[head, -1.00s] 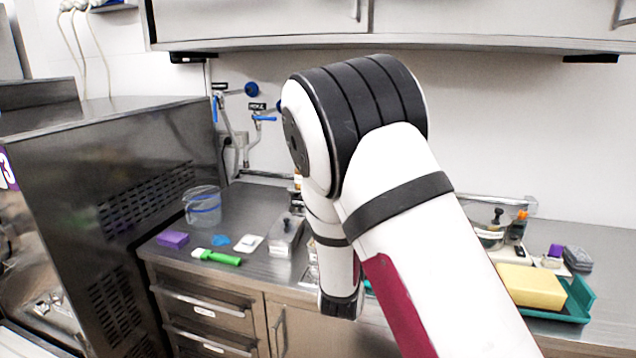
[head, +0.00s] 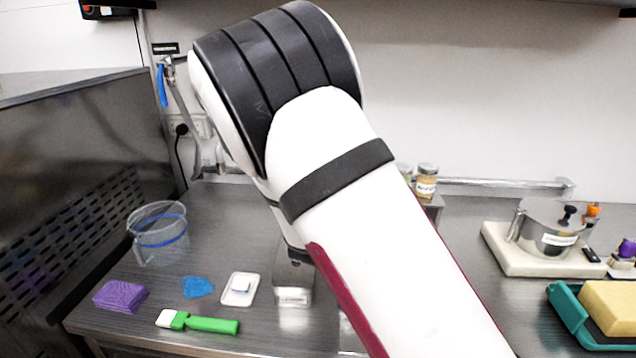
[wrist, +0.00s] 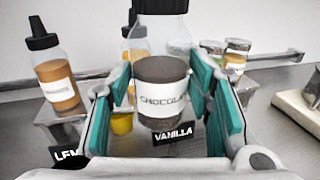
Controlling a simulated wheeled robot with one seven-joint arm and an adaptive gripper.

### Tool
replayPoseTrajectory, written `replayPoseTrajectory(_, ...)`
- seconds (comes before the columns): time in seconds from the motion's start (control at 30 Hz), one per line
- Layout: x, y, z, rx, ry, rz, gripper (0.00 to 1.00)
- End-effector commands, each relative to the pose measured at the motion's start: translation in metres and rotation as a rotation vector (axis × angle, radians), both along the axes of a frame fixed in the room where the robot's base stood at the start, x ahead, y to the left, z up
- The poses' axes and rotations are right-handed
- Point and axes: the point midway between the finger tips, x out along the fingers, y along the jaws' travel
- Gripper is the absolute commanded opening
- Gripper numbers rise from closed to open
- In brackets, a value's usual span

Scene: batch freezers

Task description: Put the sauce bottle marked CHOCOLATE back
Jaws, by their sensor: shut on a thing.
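In the wrist view, my gripper (wrist: 162,68) is shut on the sauce bottle marked CHOCOLATE (wrist: 162,97), with teal pads on both sides of it. The bottle is clear with dark brown sauce, a white label and a black top cut off by the frame edge; it looks upright. A black VANILLA sign (wrist: 174,134) shows just below it, and part of a LEM sign (wrist: 70,157) at lower left. I cannot tell the gap beneath the bottle. In the head view my arm hides the gripper and bottle.
An orange sauce bottle (wrist: 58,80) stands left on a metal holder; another bottle (wrist: 132,45) is partly hidden behind. Small jars (wrist: 236,57) stand at right.

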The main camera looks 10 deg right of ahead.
Motion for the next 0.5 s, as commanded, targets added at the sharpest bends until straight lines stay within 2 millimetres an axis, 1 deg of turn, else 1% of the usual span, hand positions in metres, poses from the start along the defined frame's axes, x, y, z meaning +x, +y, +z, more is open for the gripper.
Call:
replayPoseTrajectory(0.07,0.010,0.002,0.000,-0.001,-0.004,-0.001,0.17)
replayPoseTrajectory(0.17,0.030,0.006,-0.002,-0.001,-0.005,0.000,0.17)
replayPoseTrajectory(0.5,0.112,0.022,-0.011,-0.001,-0.004,0.000,0.17)
